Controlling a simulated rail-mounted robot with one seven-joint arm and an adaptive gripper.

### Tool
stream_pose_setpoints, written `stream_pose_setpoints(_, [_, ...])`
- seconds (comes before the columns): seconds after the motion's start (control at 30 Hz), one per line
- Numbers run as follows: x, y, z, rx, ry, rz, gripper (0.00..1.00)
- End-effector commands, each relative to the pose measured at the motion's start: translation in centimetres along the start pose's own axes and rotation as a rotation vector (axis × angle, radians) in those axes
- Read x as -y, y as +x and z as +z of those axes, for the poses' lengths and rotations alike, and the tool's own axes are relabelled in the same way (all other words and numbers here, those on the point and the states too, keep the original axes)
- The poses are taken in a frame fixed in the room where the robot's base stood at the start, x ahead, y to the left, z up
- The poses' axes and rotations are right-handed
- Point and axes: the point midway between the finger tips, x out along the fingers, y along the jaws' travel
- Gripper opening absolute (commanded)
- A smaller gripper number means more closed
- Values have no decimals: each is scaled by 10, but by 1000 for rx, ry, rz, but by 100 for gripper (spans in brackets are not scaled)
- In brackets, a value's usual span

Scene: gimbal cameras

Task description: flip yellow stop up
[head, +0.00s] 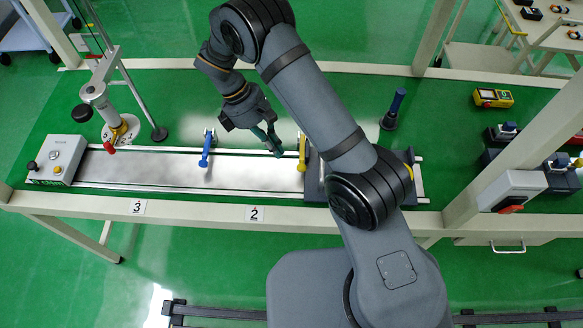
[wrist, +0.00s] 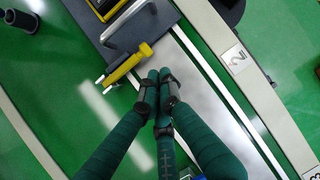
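The yellow stop (head: 302,155) is a narrow yellow bar at the edge of a dark plate on the metal track. It lies across the track, and it also shows in the wrist view (wrist: 128,62), with two pale pins at one end. My gripper (head: 277,152) is just left of the yellow stop in the head view. In the wrist view my gripper (wrist: 160,80) has its dark green fingertips drawn together beside the stop, with a small gap to it. Nothing shows between the fingertips. Whether they touch the track cannot be told.
A blue stop (head: 206,150) lies across the track (head: 150,168) further left. A dark blue post (head: 393,110) stands behind to the right. A grey control box (head: 57,160) is at the left end. My arm hides part of the right side, where another yellow piece (head: 410,163) shows.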

Motion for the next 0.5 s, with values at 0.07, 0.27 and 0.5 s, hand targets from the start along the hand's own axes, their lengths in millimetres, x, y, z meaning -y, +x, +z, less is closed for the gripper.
stream_pose_setpoints(0.07, [0, 2, 0, 1, 1, -1, 0])
stream_pose_setpoints(0.27, [1, 24, 1, 2, -1, -4, 0])
stream_pose_setpoints(0.5, [1, 66, 1, 3, -1, -4, 0])
